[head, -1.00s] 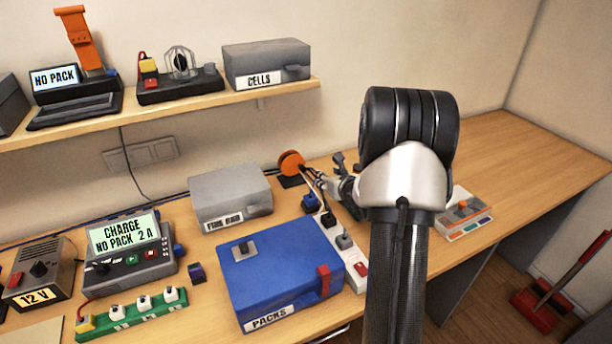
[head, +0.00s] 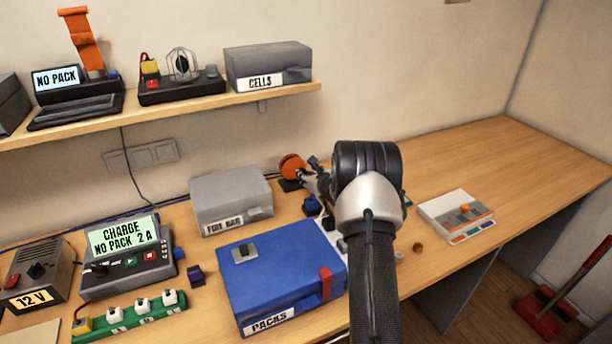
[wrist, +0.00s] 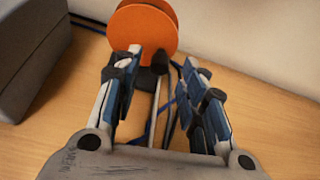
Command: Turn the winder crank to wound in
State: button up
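The winder (head: 292,168) is an orange reel on a dark foot, at the back of the bench against the wall. Its orange disc (wrist: 148,22) fills the top middle of the wrist view. A dark knob (wrist: 160,60), seemingly the crank handle, shows in front of the disc. My gripper (wrist: 165,65) is open, with a blue-and-grey finger on each side of that knob; I cannot tell whether either touches it. In the head view my gripper (head: 316,178) is just right of the reel, partly hidden by my own arm.
A grey box (head: 230,200) stands left of the winder, and its side shows in the wrist view (wrist: 30,50). A blue PACKS case (head: 280,275) lies in front. Cables run behind and below the reel. The bench right of my arm is mostly clear.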

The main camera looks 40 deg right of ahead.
aim_at(294, 169)
jog(key=shift+x, duration=1.4)
jog(key=shift+c, duration=0.6)
grip_shut()
